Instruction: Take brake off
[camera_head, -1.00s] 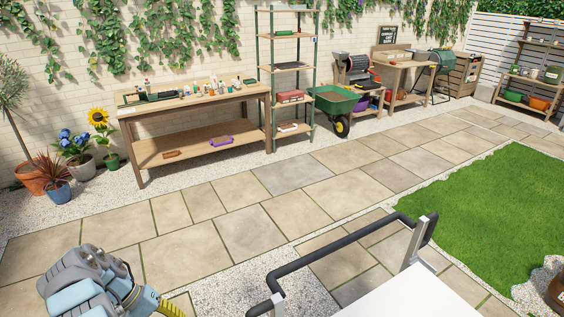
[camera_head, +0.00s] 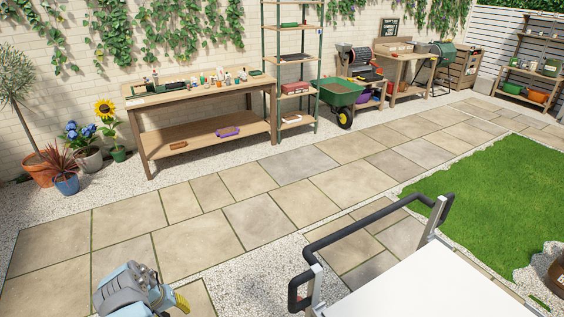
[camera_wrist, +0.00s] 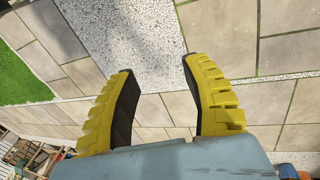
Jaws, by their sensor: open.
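No brake can be made out in either view. My gripper is open and empty, with two yellow ribbed fingers with dark inner pads apart in the wrist view (camera_wrist: 158,88). It hangs over beige paving slabs and a strip of pale gravel, touching nothing visible. In the head view only part of its yellow finger end (camera_head: 181,301) shows at the bottom left. A black tubular handle (camera_head: 375,219) on metal posts stands at the edge of a white flat top (camera_head: 440,275) at the bottom right. I cannot tell whether these are part of me.
A wooden workbench (camera_head: 205,90) with bottles stands along the wall. Beside it are a green shelf rack (camera_head: 293,55) and a green wheelbarrow (camera_head: 338,92). Potted plants (camera_head: 88,160) stand at the left. The paving (camera_head: 255,220) between is clear. Lawn (camera_head: 490,190) lies at the right.

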